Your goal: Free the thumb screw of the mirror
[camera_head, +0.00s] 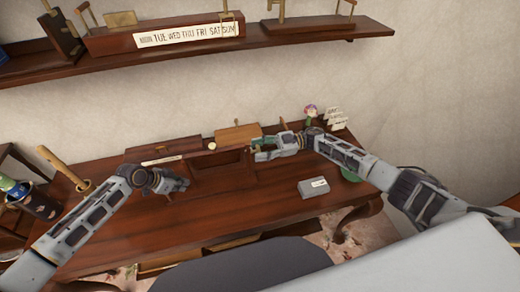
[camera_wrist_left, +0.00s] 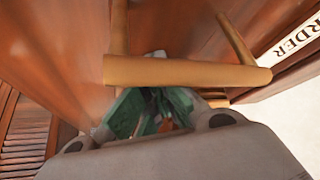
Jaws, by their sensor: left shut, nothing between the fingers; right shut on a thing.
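I cannot make out a mirror or a thumb screw in either view. My left gripper (camera_head: 176,188) is low over the desk at the left, in front of a long dark box with a white label. In the left wrist view its green fingers (camera_wrist_left: 150,112) are shut with nothing between them. A brass bar handle (camera_wrist_left: 185,71) on posts crosses just in front of them; I cannot tell whether they touch it. My right gripper (camera_head: 262,149) is at the back middle of the desk, beside an orange-brown wooden box (camera_head: 238,133). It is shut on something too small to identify.
The wooden desk (camera_head: 245,192) has free room in its middle. A grey box (camera_head: 313,187) lies at the right. A small figure (camera_head: 310,111) and white tags (camera_head: 336,118) stand at the back right. A dark holder (camera_head: 38,203) stands left. A shelf (camera_head: 300,37) hangs above.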

